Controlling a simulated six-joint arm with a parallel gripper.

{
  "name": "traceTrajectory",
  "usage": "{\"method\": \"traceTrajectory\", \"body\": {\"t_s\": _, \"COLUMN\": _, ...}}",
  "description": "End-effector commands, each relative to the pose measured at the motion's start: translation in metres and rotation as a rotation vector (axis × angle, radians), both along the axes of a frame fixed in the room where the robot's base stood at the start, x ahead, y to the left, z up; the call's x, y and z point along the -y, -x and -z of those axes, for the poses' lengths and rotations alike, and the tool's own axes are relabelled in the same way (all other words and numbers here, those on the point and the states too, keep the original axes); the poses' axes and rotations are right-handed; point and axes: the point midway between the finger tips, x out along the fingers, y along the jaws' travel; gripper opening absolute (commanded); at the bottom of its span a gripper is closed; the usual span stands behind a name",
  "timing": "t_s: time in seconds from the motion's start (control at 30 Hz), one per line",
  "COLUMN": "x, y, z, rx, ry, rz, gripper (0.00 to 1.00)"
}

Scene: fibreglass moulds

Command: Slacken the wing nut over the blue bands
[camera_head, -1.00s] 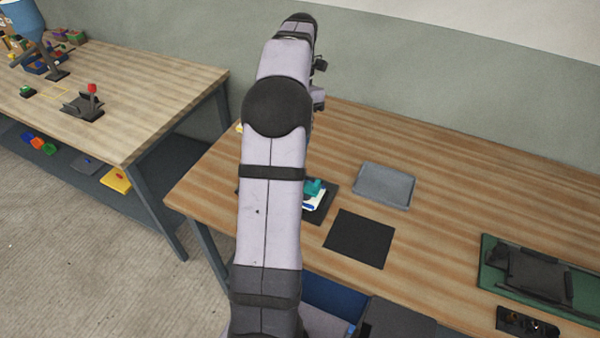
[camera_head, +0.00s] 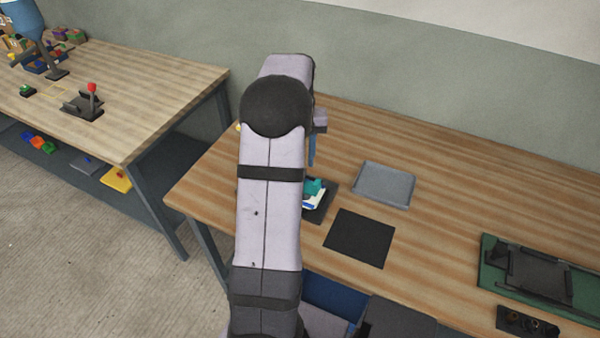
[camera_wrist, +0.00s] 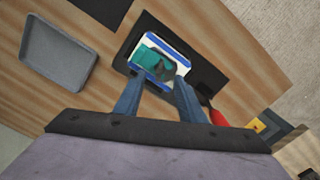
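The mould (camera_wrist: 172,46) is white with blue bands along its edges and a teal block (camera_wrist: 147,57) on top. A dark grey piece (camera_wrist: 160,70), seemingly the wing nut, shows at the teal block; its shape is hard to make out. The mould sits on a black base (camera_wrist: 205,72). In the head view the teal block (camera_head: 316,187) shows just right of my arm, which hides part of the mould. My gripper (camera_wrist: 158,80) points at the mould with its two blue fingers apart, one on each side of the dark piece. I cannot tell whether they touch it.
A grey tray (camera_head: 384,185) and a black mat (camera_head: 359,238) lie right of the mould. A green board (camera_head: 535,280) with a dark fixture is at the far right, beside a black holder (camera_head: 527,322). A red part (camera_wrist: 217,116) shows beside the black base in the wrist view.

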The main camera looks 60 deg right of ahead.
Motion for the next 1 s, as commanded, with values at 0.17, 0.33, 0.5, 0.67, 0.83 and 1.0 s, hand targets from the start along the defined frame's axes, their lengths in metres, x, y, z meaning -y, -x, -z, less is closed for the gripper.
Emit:
{"method": "traceTrajectory", "body": {"t_s": 0.17, "x": 0.007, "y": -0.003, "z": 0.0, "rx": 0.007, "ry": 0.031, "rz": 0.276, "gripper": 0.37}}
{"method": "traceTrajectory", "body": {"t_s": 0.33, "x": 0.008, "y": -0.003, "z": 0.0, "rx": 0.005, "ry": 0.033, "rz": 0.417, "gripper": 0.37}}
{"method": "traceTrajectory", "body": {"t_s": 0.5, "x": 0.007, "y": -0.003, "z": 0.0, "rx": 0.004, "ry": 0.032, "rz": 0.454, "gripper": 0.37}}
{"method": "traceTrajectory", "body": {"t_s": 0.67, "x": 0.007, "y": -0.003, "z": 0.005, "rx": 0.004, "ry": 0.031, "rz": 0.453, "gripper": 0.37}}
{"method": "traceTrajectory", "body": {"t_s": 0.83, "x": 0.006, "y": -0.002, "z": 0.021, "rx": 0.002, "ry": 0.028, "rz": 0.452, "gripper": 0.37}}
{"method": "traceTrajectory", "body": {"t_s": 1.0, "x": 0.006, "y": -0.002, "z": 0.043, "rx": 0.002, "ry": 0.028, "rz": 0.452, "gripper": 0.37}}
